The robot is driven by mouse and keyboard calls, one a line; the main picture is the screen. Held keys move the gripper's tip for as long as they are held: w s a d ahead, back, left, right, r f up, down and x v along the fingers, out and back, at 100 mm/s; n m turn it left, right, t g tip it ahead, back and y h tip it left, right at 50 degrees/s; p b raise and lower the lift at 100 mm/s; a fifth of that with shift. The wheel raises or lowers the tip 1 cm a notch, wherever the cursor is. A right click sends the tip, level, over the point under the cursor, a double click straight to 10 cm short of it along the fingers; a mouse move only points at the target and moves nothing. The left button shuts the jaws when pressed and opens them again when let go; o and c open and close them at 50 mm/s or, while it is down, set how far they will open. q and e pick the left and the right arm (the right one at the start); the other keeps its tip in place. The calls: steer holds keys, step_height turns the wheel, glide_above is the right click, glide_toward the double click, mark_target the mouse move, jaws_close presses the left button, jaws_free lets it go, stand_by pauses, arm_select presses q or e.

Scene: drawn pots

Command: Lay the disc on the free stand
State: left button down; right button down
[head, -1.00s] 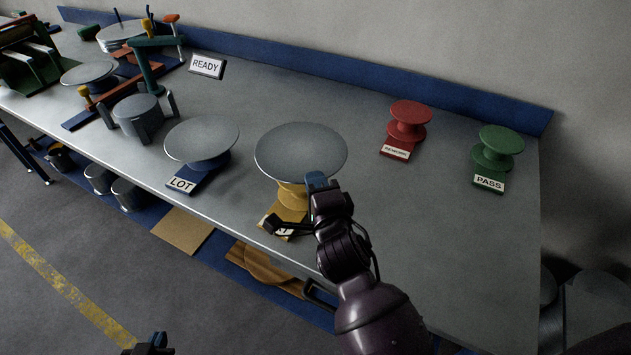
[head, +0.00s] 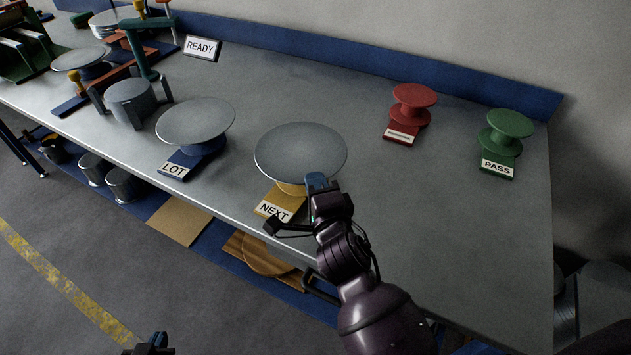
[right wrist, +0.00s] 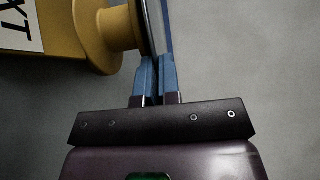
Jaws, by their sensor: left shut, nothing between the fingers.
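A grey disc (head: 300,145) is level over the yellow stand (head: 290,188) labelled NEXT. My right gripper (head: 317,182) is shut on its near edge; the fingers (right wrist: 156,75) pinch it in the right wrist view. There the disc (right wrist: 153,25) shows edge-on close against the yellow stand's upper flange (right wrist: 137,22); I cannot tell whether they touch. The blue LOT stand (head: 204,148) carries another grey disc (head: 196,121). The red stand (head: 413,98) and green PASS stand (head: 505,130) are bare. My left gripper (head: 150,346) is shut and empty, low at the bottom edge.
A grey canister (head: 131,98) with upright posts and several coloured fixtures crowd the bench's left. A READY sign (head: 201,48) stands behind. A blue rail (head: 380,65) lines the back. The bench's right front (head: 470,250) is clear. Pots (head: 124,185) sit on a shelf below.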

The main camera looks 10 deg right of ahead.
steer(key=shift+f+b, duration=0.5)
steer(key=shift+f, duration=0.05)
stand_by(0.8)
steer(key=c, duration=1.2)
jaws_free()
steer(key=shift+c, duration=0.2)
steer(key=shift+s+d, duration=0.1)
steer(key=shift+s, duration=0.45)
steer(key=s, duration=0.6)
steer(key=s+d, duration=0.1)
steer(key=s, duration=0.2)
steer(key=shift+s+d+b, duration=0.1)
steer(key=shift+s+b, duration=0.25)
steer(key=shift+s, duration=0.1)
